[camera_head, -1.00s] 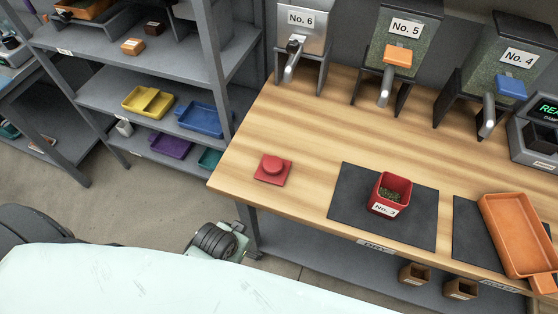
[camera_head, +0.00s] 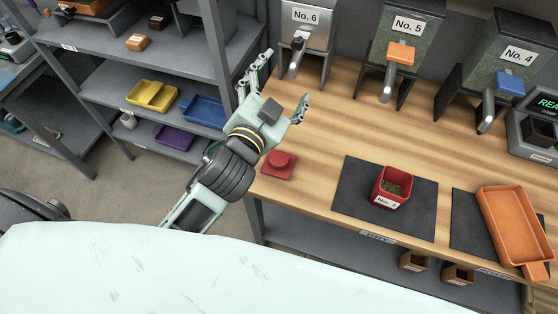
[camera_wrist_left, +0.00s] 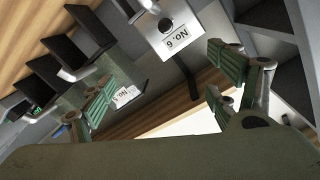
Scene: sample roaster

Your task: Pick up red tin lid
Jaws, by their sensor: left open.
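The red tin lid (camera_head: 280,163) is a square red piece with a round raised knob. It lies flat near the left front corner of the wooden table in the head view. My left gripper (camera_head: 281,92) is open and empty, above and beyond the lid, with its fingers spread toward the back of the table. In the left wrist view its fingers (camera_wrist_left: 163,98) are wide apart with nothing between them; the lid is not seen there. The red tin (camera_head: 391,186), labelled No. 3, holds dark green beans and stands open on a dark mat. My right gripper is not in view.
The No. 6 dispenser (camera_head: 307,30), No. 5 dispenser (camera_head: 402,45) and No. 4 dispenser (camera_head: 507,70) line the back of the table. An orange tray (camera_head: 511,228) sits at the right. A grey shelf (camera_head: 95,88) with coloured trays stands left. Bare wood surrounds the lid's right side.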

